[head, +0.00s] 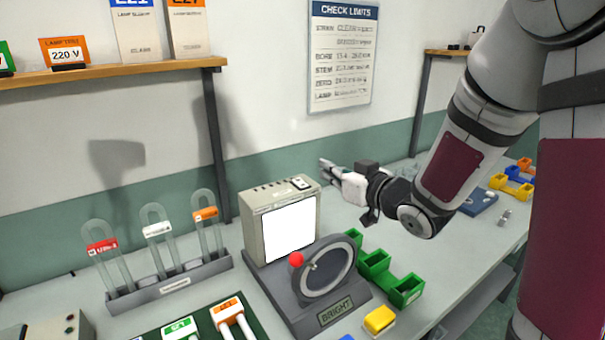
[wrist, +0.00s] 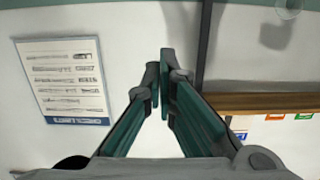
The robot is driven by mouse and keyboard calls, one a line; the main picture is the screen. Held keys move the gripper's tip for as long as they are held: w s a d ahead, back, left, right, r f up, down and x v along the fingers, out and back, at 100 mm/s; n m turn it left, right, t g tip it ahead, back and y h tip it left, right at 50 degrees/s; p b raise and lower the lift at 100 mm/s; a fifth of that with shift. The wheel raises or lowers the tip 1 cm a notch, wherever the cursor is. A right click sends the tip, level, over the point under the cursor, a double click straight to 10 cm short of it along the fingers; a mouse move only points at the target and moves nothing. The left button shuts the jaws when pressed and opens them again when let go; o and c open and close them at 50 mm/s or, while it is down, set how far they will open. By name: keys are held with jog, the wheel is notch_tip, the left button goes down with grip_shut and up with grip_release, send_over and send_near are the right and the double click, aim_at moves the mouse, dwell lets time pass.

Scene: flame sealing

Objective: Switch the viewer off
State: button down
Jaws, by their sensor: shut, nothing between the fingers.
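The viewer (head: 262,234) is a beige box with a bright white lit screen (head: 289,232), standing on the bench in the head view. A small switch (head: 301,184) sits on its top near the right end; its position is too small to read. In front is a dark base marked BRIGHT (head: 336,313) with a round ring and a red ball (head: 296,259). My gripper (head: 324,169) is shut and empty, above and just to the right of the viewer's top, apart from it. In the wrist view my gripper (wrist: 161,82) points at the wall; the viewer is out of that view.
Green bins (head: 376,262) and a yellow block (head: 380,319) lie right of the base. A grey rack (head: 170,285) with labelled glass U-tubes stands left of the viewer. A wooden shelf (head: 120,72) is above at left. A check limits poster (head: 341,62) hangs behind.

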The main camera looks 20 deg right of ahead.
send_over(304, 185)
jog(key=shift+s+f, duration=0.4)
jog(key=shift+f, duration=0.2)
jog(key=f, duration=0.3)
jog(key=shift+w, duration=0.35)
jog(key=shift+w+f, duration=0.1)
jog(key=shift+f, duration=0.4)
